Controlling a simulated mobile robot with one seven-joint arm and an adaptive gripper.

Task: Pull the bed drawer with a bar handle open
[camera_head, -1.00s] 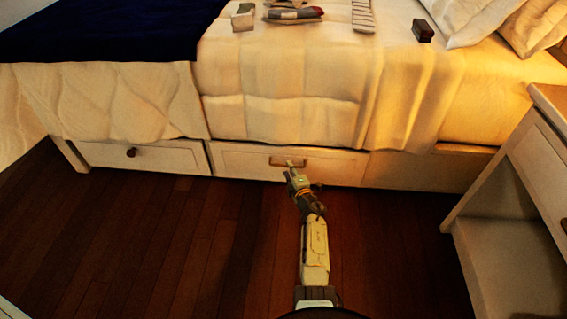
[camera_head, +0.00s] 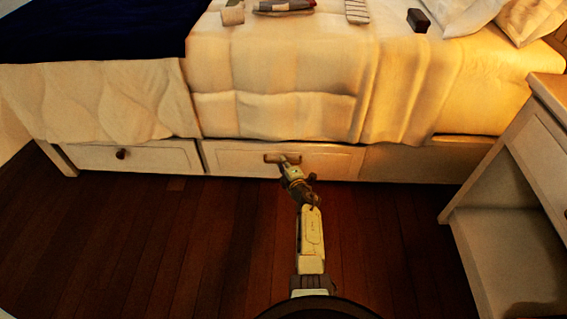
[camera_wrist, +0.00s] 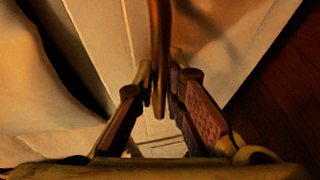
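The drawer with a bar handle (camera_head: 232,160) is a pale panel in the bed's base, in the middle of the head view. It looks flush or nearly flush with the bed front. Its bar handle (camera_head: 273,158) is brownish and runs sideways there; in the wrist view the bar handle (camera_wrist: 160,40) runs upright. My gripper (camera_head: 288,166) is at the handle. In the wrist view my gripper (camera_wrist: 162,72) has one finger on each side of the bar, with the tips close against it. The exact contact is dark and partly hidden.
Another drawer with a round knob (camera_head: 121,154) lies to the left. A nightstand (camera_head: 490,190) stands at the right. The bedspread (camera_head: 290,110) hangs just above the drawer. The dark wood floor (camera_head: 150,245) in front is clear. Small folded items lie on the bed.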

